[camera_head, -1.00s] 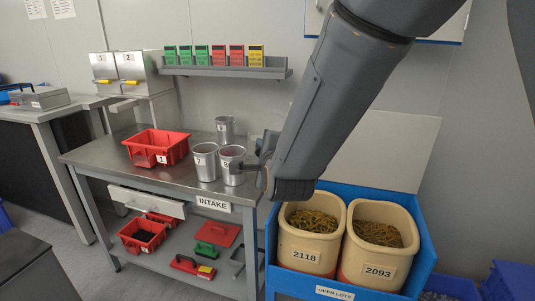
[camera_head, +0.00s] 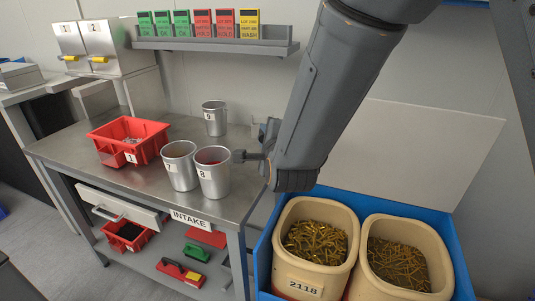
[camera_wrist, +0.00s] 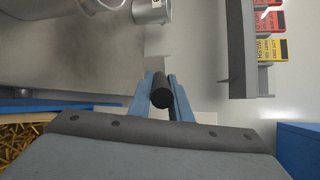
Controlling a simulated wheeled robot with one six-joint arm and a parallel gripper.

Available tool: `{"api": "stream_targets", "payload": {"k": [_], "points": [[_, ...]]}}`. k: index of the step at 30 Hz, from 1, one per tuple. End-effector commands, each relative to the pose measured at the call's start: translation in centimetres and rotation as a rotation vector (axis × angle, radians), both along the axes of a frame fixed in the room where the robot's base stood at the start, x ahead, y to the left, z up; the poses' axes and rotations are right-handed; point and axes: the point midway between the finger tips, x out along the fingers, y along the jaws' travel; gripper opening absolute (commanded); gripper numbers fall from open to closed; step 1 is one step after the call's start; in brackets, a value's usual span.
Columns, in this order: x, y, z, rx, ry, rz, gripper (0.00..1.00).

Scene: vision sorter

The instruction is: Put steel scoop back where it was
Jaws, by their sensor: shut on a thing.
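My gripper (camera_wrist: 160,95) is shut on a black round handle (camera_wrist: 160,88), seen between its two blue-grey fingers in the wrist view. I take this as the steel scoop's handle; its metal part cannot be made out. In the wrist view the held handle is apart from the cups, above the table's right end.
Steel cups 7 (camera_head: 180,172) and 9 (camera_head: 214,125) and a red bin (camera_head: 110,150) stand on the steel table (camera_head: 75,140). A card shelf (camera_head: 215,46) is on the wall behind. Two tan tubs of brass-coloured pieces (camera_head: 317,245) sit in a blue crate (camera_head: 262,265) at right.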

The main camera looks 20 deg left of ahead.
Motion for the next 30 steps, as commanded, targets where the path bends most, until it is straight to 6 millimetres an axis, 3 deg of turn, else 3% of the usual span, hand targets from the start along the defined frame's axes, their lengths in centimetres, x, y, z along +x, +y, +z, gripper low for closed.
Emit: {"api": "stream_targets", "payload": {"k": [7, 21, 30], "points": [[-0.2, 0.2, -4.0, -0.003, 0.003, 0.004, 0.00], [0.0, 0.0, -8.8, -0.002, 0.002, 0.000, 0.00], [0.0, 0.0, -9.8, 0.000, -0.001, 0.000, 0.00]]}}
